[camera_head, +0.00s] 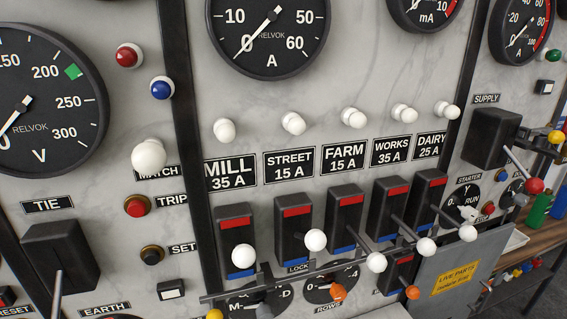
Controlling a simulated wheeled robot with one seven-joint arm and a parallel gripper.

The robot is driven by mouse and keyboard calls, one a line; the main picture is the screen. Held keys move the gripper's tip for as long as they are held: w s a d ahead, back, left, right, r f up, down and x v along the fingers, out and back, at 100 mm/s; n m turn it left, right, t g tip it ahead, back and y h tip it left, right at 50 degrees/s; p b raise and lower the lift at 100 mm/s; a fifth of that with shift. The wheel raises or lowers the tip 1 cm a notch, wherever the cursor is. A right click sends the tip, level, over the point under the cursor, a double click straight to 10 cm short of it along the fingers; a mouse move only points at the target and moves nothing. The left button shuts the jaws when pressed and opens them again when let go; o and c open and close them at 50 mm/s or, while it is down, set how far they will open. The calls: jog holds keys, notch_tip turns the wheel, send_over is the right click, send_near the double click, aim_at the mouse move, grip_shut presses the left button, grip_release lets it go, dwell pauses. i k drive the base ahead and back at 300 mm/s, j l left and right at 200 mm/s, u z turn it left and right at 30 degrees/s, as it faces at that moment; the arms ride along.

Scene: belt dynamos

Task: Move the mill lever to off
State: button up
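The mill lever (243,257) ends in a white ball knob. It stands out from a black switch housing (235,229) under the label "MILL 35 A" (230,173). The housing has a red patch at the top and a blue patch at the bottom. The knob covers part of the lower end, next to the blue patch. The lever's shaft is mostly hidden behind the knob, so I cannot tell its exact angle. My gripper is not in view.
The street lever (316,240) is close on the right, followed by the farm (376,262), works (427,247) and dairy (467,232) levers. A dark bar runs below them. Rotary switches (257,301) sit underneath. A grey "LIVE PARTS" box (478,252) projects at lower right.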

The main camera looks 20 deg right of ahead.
aim_at(243, 255)
jog(key=k+l+z, duration=0.1)
jog(key=z, duration=0.35)
jog(key=l+z, duration=0.15)
jog(key=z, duration=0.3)
jog(key=k+j+u, duration=0.1)
jog(key=u, duration=1.4)
jog(key=k+j, duration=0.05)
